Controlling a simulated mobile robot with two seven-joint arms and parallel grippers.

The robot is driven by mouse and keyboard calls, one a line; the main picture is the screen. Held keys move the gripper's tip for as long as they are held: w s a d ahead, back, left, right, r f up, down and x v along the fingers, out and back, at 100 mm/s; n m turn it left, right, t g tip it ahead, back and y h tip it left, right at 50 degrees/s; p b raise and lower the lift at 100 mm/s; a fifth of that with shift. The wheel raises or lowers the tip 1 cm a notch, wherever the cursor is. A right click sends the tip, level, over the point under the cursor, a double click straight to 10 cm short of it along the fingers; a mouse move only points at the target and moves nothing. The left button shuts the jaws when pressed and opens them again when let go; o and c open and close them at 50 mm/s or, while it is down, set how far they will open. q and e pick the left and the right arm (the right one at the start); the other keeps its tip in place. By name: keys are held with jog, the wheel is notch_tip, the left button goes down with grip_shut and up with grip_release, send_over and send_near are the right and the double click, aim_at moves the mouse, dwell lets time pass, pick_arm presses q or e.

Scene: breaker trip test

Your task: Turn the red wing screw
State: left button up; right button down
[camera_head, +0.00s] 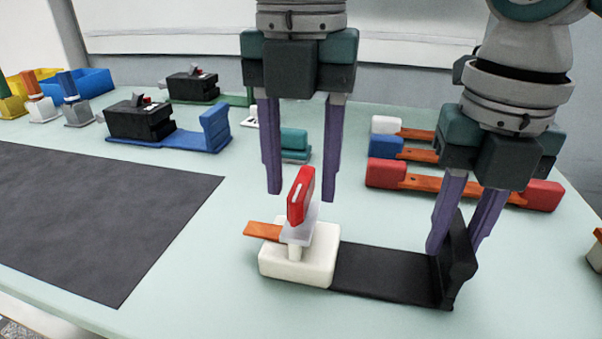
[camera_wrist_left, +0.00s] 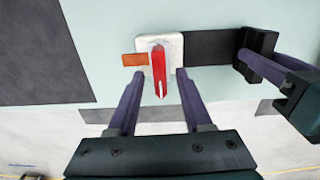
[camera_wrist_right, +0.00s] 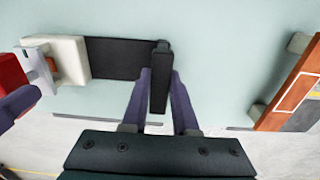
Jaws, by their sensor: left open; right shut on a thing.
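The red wing screw (camera_head: 301,196) stands upright on a white block with an orange tab, at one end of a black base (camera_head: 385,273). It also shows in the left wrist view (camera_wrist_left: 159,74). My left gripper (camera_head: 300,197) is open, its purple fingers pointing down on either side of the red wing, apart from it. My right gripper (camera_head: 455,250) is shut on the black upright plate (camera_head: 458,262) at the right end of the base. The right wrist view shows that plate (camera_wrist_right: 159,80) between the fingers.
A dark grey mat (camera_head: 90,215) covers the left of the table. Black devices on blue (camera_head: 190,140) and green bases stand behind it. Bars with red, blue and white end blocks (camera_head: 465,190) lie behind the right gripper. Blue and yellow bins (camera_head: 85,82) stand far left.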

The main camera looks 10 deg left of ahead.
aim_at(301, 183)
pick_arm(q)
notch_tip(301, 183, up, 11)
dwell(0.3)
pick_arm(e)
jog(key=c, duration=0.6)
grip_release()
